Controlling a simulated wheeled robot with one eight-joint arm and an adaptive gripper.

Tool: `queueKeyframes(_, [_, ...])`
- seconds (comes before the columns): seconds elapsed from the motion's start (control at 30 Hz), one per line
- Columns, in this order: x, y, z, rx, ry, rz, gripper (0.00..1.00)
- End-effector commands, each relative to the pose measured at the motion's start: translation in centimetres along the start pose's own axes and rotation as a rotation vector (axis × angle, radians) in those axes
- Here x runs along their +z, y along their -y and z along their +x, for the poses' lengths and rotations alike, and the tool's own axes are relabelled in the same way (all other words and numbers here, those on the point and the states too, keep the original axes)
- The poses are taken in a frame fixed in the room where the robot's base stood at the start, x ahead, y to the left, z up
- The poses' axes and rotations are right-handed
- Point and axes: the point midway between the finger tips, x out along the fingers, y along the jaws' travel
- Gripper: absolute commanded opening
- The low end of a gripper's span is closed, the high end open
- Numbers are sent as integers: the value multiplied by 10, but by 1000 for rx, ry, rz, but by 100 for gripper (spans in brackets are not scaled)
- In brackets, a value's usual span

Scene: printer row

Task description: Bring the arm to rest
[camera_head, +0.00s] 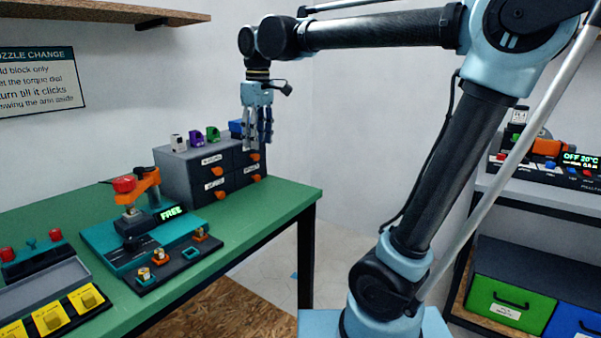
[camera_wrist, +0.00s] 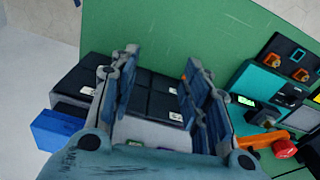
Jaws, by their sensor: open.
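My arm stretches from the right, and my gripper (camera_head: 258,140) hangs fingers-down at its end, in front of the grey drawer cabinet (camera_head: 180,180) in the head view. In the wrist view my gripper (camera_wrist: 160,65) has its fingers apart with nothing held between them. The cabinet's drawers show behind the fingers there. A blue block (camera_head: 237,129) is partly hidden by the gripper in the head view; it shows clear of the fingers in the wrist view (camera_wrist: 55,130). I cannot tell the exact gap between fingers and cabinet.
Small white (camera_head: 178,143), purple (camera_head: 196,138) and green (camera_head: 213,134) blocks sit on the cabinet. A teal fixture (camera_head: 105,240) with an orange clamp (camera_head: 138,187) and "FREE" display stands on the green table (camera_head: 290,195). A shelf (camera_head: 540,205) with a device is at right.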

Motion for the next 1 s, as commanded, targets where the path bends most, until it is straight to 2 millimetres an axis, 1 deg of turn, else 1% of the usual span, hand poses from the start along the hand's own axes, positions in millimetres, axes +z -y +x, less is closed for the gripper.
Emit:
queueKeyframes(0.03, [19, -12, 9, 4, -4, 51, 43])
queueKeyframes(0.17, [64, -34, 32, 16, -16, 174, 43])
queueKeyframes(0.2, [78, -40, 40, 20, -19, 213, 43])
queueKeyframes(0.27, [99, -47, 52, 26, -23, 268, 43])
queueKeyframes(0.4, [148, -59, 81, 40, -36, 401, 43])
queueKeyframes(0.47, [168, -62, 95, 46, -41, 458, 43])
queueKeyframes(0.5, [182, -64, 104, 51, -44, 496, 43])
queueKeyframes(0.67, [233, -64, 143, 69, -58, 647, 43])
queueKeyframes(0.8, [275, -58, 180, 87, -69, 778, 43])
queueKeyframes(0.9, [302, -51, 206, 99, -78, 869, 43])
queueKeyframes(1.0, [323, -44, 230, 111, -86, 947, 43])
